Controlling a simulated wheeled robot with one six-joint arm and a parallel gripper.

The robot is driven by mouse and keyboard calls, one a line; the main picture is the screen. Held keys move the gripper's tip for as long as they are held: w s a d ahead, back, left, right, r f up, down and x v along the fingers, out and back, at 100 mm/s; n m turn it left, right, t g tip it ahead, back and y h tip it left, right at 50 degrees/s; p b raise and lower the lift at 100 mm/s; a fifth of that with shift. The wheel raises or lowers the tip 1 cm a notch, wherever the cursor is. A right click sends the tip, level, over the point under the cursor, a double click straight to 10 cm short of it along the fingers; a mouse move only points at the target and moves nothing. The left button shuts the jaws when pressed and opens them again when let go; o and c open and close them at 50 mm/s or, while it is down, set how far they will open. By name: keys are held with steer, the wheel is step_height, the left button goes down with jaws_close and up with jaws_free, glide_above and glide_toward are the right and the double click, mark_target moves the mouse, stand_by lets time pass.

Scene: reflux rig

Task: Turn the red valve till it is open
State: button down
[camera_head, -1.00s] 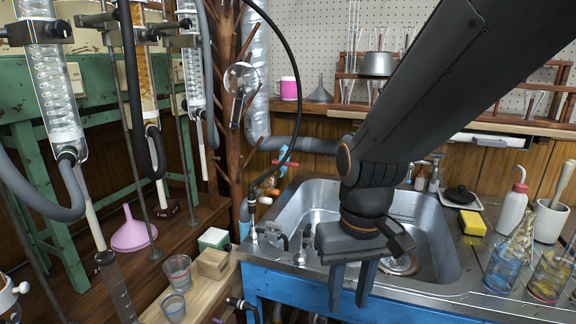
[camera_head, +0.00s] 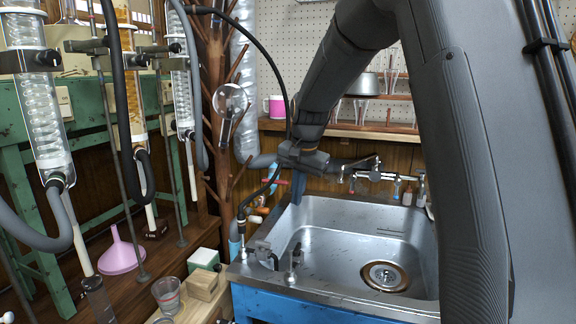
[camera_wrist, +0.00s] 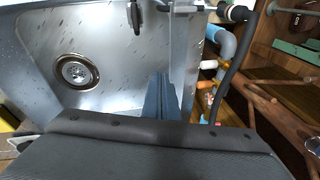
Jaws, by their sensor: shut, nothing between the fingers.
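The red valve handle (camera_head: 279,181) shows as a small red bar on the pipework behind the sink's left back corner, just left of my fingers. My gripper (camera_head: 298,190) points down at the sink's back left, with its fingers together and empty. The picture does not show whether they touch the valve. In the wrist view my gripper (camera_wrist: 161,98) is seen over the sink's edge, with coloured pipe fittings just to its right. I cannot tell for sure which of those is the red valve.
The steel sink (camera_head: 340,220) lies below and right of my gripper, with a tap (camera_head: 375,175) behind it. A black hose (camera_head: 283,75) hangs beside my wrist. A brown branched stand (camera_head: 220,120) and a glass bulb (camera_head: 230,101) stand to the left.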

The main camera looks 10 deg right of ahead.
mark_target(284, 182)
steer(key=w+d+m+t+p, duration=0.15)
steer(key=w+m, duration=0.25)
steer(key=w, duration=0.9)
steer(key=w+d+m+t, duration=0.2)
steer(key=w+m, duration=0.2)
steer(key=w, duration=0.9)
steer(key=shift+g, duration=0.25)
steer(key=shift+a+f+b, duration=0.35)
steer(key=shift+f+b, duration=0.1)
steer(key=shift+f, duration=0.6)
steer(key=shift+a+f+b, duration=0.3)
steer(key=shift+f+b, duration=0.2)
steer(key=shift+f, duration=0.55)
steer(key=shift+a+f+b, duration=0.35)
steer(key=shift+f+b, duration=0.1)
steer(key=shift+f, duration=0.6)
steer(key=shift+s+a+p, duration=0.5)
steer(key=shift+a+p, duration=0.05)
steer(key=shift+a, duration=0.7)
steer(key=shift+s+a+p, duration=0.5)
steer(key=shift+a, duration=0.8)
steer(key=shift+s+a+p, duration=0.5)
steer(key=shift+a+p, duration=0.05)
steer(key=shift+a, duration=0.7)
steer(key=r+p, duration=0.1)
steer(key=r, duration=0.1)
steer(key=d+r+p, duration=0.1)
steer(key=r, duration=0.1)
steer(key=shift+d+r, duration=0.1)
steer(key=shift+r, duration=0.1)
